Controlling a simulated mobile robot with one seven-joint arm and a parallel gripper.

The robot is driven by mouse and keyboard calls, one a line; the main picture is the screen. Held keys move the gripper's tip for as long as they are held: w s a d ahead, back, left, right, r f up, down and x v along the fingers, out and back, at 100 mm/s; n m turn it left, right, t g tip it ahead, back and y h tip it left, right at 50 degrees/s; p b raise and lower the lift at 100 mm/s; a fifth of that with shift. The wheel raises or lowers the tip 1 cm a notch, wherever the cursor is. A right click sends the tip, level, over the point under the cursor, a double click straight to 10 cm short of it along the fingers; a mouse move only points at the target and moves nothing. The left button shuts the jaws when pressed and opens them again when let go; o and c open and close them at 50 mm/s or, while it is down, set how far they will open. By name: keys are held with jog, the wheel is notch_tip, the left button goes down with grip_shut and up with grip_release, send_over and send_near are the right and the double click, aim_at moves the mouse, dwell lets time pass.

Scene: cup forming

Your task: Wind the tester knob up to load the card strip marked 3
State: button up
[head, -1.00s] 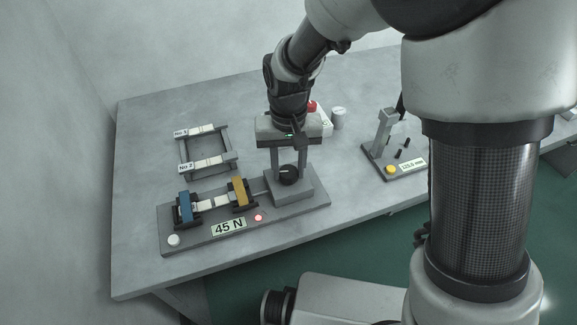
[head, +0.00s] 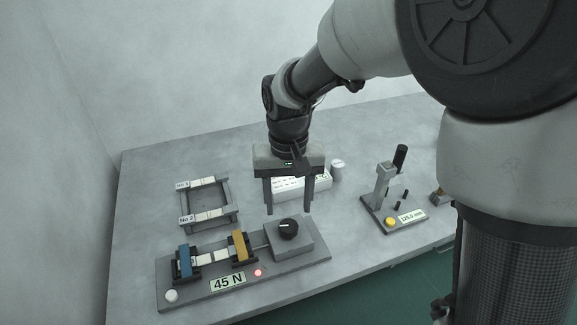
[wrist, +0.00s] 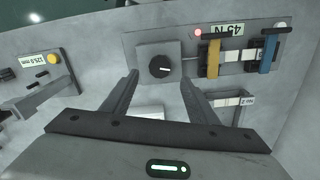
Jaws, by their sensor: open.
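The tester is a grey base plate (head: 205,288) with a block at its right end bearing the black knob (head: 288,229). The knob also shows in the wrist view (wrist: 160,67), its white pointer line visible. A pale card strip (head: 213,256) spans the blue clamp (head: 184,262) and the yellow clamp (head: 239,246); its number cannot be read. The display (head: 228,281) reads 45 N, and a red light (head: 258,272) is lit beside it. My gripper (head: 288,212) is open and empty, above and slightly behind the knob, apart from it.
A grey rack (head: 208,204) holds strips labelled No 1 and No 2 behind the tester. A white box (head: 300,187) and a white cylinder (head: 337,170) stand behind my gripper. A gauge stand (head: 385,190) with a yellow button is to the right. The table's front edge is near the tester.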

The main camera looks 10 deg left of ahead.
notch_tip(320, 180, up, 10)
jog(key=p, duration=0.1)
dwell(0.6)
jog(key=shift+r, duration=0.1)
dwell(0.8)
